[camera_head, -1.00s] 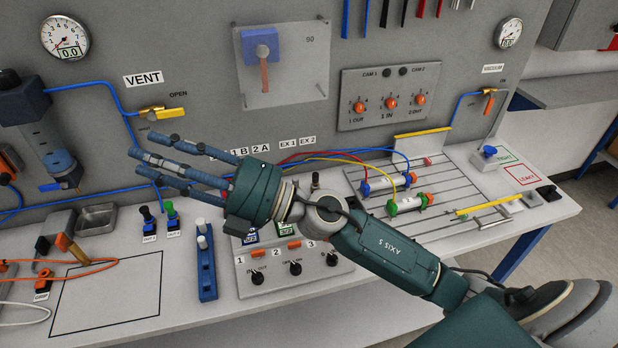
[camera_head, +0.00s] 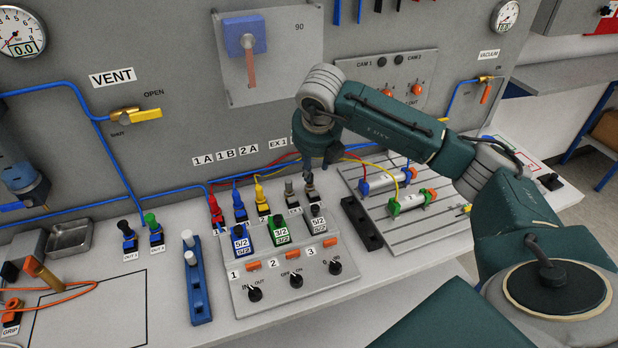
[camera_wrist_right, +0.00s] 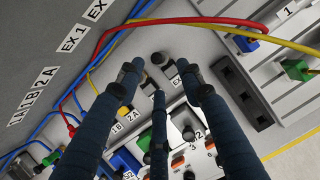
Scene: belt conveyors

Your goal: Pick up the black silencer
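A dark upright fitting (camera_head: 310,181), seemingly the black silencer, stands at the rear right of the valve row, below the EX labels. The fingers partly hide the dark fitting. My left gripper is not in view.
Red (camera_head: 215,211), blue (camera_head: 238,207) and yellow (camera_head: 261,196) fittings stand close by on the left. A valve block with knobs (camera_head: 290,280) lies in front. A cylinder plate (camera_head: 440,226) with hoses is to the right. The panel wall rises behind.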

